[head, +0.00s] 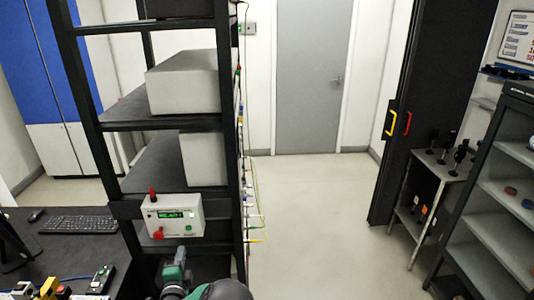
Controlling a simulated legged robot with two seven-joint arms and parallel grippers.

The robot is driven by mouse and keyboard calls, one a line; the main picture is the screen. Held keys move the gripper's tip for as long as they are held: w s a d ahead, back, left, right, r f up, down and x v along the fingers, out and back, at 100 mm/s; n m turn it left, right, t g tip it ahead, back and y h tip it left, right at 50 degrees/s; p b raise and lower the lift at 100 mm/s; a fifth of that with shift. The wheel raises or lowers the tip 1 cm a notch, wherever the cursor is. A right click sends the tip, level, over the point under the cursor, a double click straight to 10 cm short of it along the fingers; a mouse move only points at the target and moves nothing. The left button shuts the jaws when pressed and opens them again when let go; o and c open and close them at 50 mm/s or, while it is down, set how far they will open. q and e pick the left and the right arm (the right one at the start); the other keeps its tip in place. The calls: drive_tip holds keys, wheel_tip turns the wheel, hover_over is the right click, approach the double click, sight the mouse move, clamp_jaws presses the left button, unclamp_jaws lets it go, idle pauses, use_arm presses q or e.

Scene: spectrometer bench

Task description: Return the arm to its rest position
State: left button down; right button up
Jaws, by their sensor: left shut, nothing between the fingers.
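My left gripper (178,268) is low in the head view, left of centre, with green and dark parts. It is shut and holds nothing. It is just below the white box with a green display (173,216) in the picture; I cannot tell the depth gap between them. A dark rounded part of my arm (226,290) shows beside it at the bottom edge. My right gripper is not in view.
A black rack (226,110) with grey boxes stands in front. A dark desk (60,247) with a keyboard (79,225) is at the left. Open floor (318,215) leads to a grey door (307,80). A small stand (447,170) and grey shelves (505,195) are at the right.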

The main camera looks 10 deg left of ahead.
use_arm(q)
drive_tip(key=s+d+f+n+g+h+b, duration=0.1)
drive_tip(key=s+d+f+n+g, duration=0.35)
drive_tip(key=s+n+g, duration=0.4)
drive_tip(key=s+d+r+n+g+h, duration=0.1)
drive_tip(key=s+d+n+g+h, duration=0.1)
drive_tip(key=s+d, duration=0.5)
drive_tip(key=s+d+r+n+g+h+b, duration=0.1)
drive_tip(key=s+d, duration=0.5)
drive_tip(key=s, duration=0.7)
drive_tip(key=shift+d+r+n+g+h, duration=0.35)
drive_tip(key=shift+r+n+g+h, duration=0.25)
drive_tip(key=shift+n+g, duration=0.45)
drive_tip(key=shift+d, duration=0.1)
